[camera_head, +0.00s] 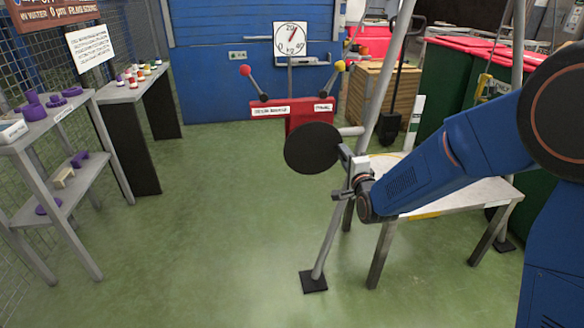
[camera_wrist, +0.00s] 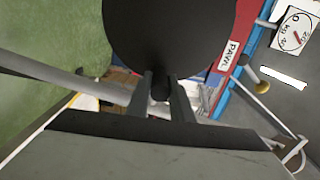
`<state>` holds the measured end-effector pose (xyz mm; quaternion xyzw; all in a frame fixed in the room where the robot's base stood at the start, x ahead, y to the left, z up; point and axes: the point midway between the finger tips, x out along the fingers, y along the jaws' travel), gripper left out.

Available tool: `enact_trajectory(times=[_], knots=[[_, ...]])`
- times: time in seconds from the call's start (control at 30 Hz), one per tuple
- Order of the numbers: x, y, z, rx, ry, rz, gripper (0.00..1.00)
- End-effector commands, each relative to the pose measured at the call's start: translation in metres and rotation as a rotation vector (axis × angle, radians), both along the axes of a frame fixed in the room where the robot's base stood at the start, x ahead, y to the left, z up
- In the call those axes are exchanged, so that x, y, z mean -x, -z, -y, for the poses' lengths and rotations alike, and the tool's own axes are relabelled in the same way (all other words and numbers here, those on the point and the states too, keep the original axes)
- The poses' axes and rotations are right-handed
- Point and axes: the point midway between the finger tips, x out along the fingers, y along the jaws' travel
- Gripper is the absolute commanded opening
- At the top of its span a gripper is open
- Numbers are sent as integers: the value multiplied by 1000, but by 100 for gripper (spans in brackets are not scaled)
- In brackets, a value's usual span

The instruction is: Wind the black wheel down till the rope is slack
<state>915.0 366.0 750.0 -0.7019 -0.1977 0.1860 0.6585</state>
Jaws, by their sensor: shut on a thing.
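The black wheel (camera_head: 312,148) is a round disc on the front of a red winch housing (camera_head: 307,117) on a grey tripod frame. It fills the top of the wrist view (camera_wrist: 170,35). My gripper (camera_head: 343,173) is at the wheel's lower right edge. In the wrist view its two fingers (camera_wrist: 161,90) are shut on the wheel's short dark handle (camera_wrist: 160,86). A dial (camera_head: 291,40) behind has its red needle a little right of the top. A yellow-knobbed lever (camera_head: 333,78) stands by the PAWL label (camera_wrist: 229,55). I cannot make out the rope.
A red-knobbed lever (camera_head: 254,82) rises at the housing's left. A pale table (camera_head: 465,194) stands under my arm, close to a tripod leg (camera_head: 328,243). Shelves (camera_head: 75,120) line the left. The green floor between is clear.

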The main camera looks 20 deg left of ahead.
Motion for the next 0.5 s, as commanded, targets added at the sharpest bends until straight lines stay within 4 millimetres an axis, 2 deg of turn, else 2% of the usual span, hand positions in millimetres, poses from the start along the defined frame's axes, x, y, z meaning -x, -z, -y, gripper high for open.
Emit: enact_trajectory(times=[0.5], knots=[[0, -8, -1, 36, 0, 31, 0]])
